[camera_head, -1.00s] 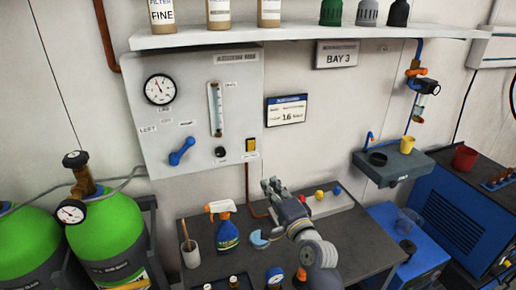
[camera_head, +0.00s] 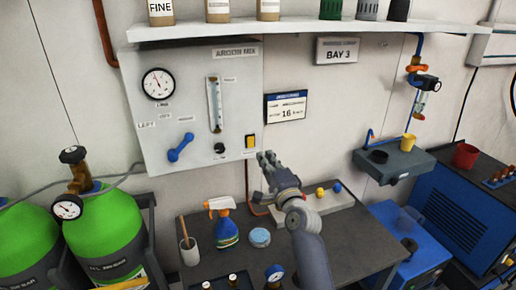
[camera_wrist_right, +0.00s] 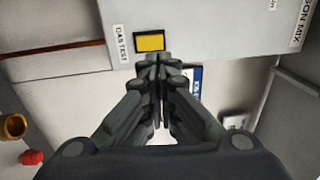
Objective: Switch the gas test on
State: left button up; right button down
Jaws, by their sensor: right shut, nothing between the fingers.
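The gas panel (camera_head: 190,105) is a pale box on the wall with a dial gauge, a flow tube, a blue lever and a black knob. At its lower right is a yellow rocker switch (camera_head: 250,142). In the right wrist view the yellow switch (camera_wrist_right: 150,42) sits in a dark frame beside a "GAS TEST" label (camera_wrist_right: 122,45). My right gripper (camera_head: 266,158) is shut and empty, just below and right of the switch. In the wrist view its fingertips (camera_wrist_right: 158,60) are close under the switch; I cannot tell whether they touch. My left gripper is not in view.
Below the panel is a dark table (camera_head: 340,240) with a spray bottle (camera_head: 223,225), a brush cup (camera_head: 189,250), a blue-topped tin (camera_head: 260,237) and a tray of coloured knobs (camera_head: 325,200). Green cylinders (camera_head: 105,225) stand at left. A shelf (camera_head: 300,32) overhangs the panel.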

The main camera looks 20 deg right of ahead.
aim_at(254, 136)
jog(key=w+b, duration=0.1)
jog(key=w, duration=0.1)
jog(key=w+b, duration=0.1)
jog(key=w, duration=0.1)
jog(key=w+b, duration=0.1)
jog(key=w, duration=0.1)
jog(key=shift+w+a+r, duration=0.15)
jog(key=shift+w+r, duration=0.15)
jog(key=shift+w, duration=0.5)
jog(key=shift+r, duration=0.15)
jog(key=shift+w+r, duration=0.25)
jog(key=shift+w, duration=0.05)
jog(key=shift+s, duration=0.1)
